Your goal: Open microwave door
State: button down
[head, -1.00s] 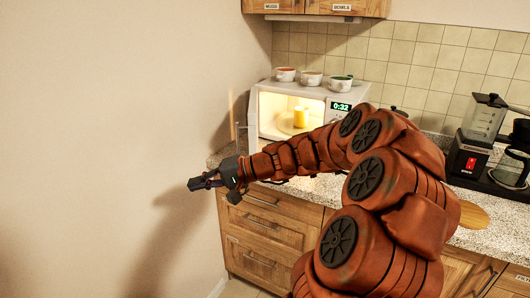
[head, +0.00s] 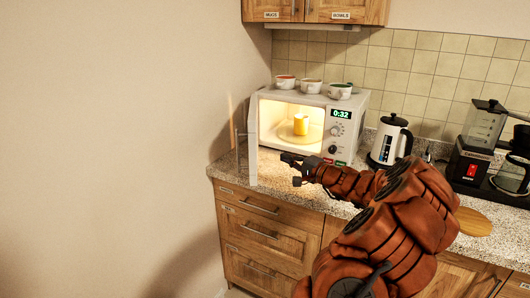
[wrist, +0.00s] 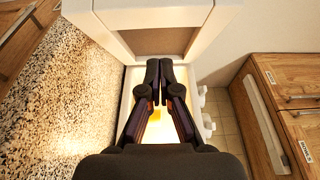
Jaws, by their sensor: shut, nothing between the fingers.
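The white microwave (head: 347,128) stands on the counter, its lit inside and a yellow mug (head: 301,124) on the turntable in plain view. Its door (head: 252,150) stands open at the left, swung forward and seen nearly edge-on. In the wrist view the door (wrist: 150,15) spans the top with its brownish window. My gripper (head: 284,158) is shut and empty, in front of the opening and to the right of the door, pointing left. In the wrist view the shut fingers (wrist: 160,66) point toward the door; whether they touch it I cannot tell.
Several cups (head: 312,86) stand on the microwave. A white kettle (head: 390,140) and a coffee maker (head: 472,155) stand to the right on the speckled counter (head: 232,170). Wooden drawers (head: 262,235) are below, wall cabinets (head: 318,10) above. A plain wall is close on the left.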

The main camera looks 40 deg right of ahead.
jog(key=w+a+p, duration=0.2)
jog(key=w+a, duration=0.1)
jog(key=w, duration=0.4)
jog(key=shift+w+p, duration=0.3)
jog(key=shift+w, duration=0.05)
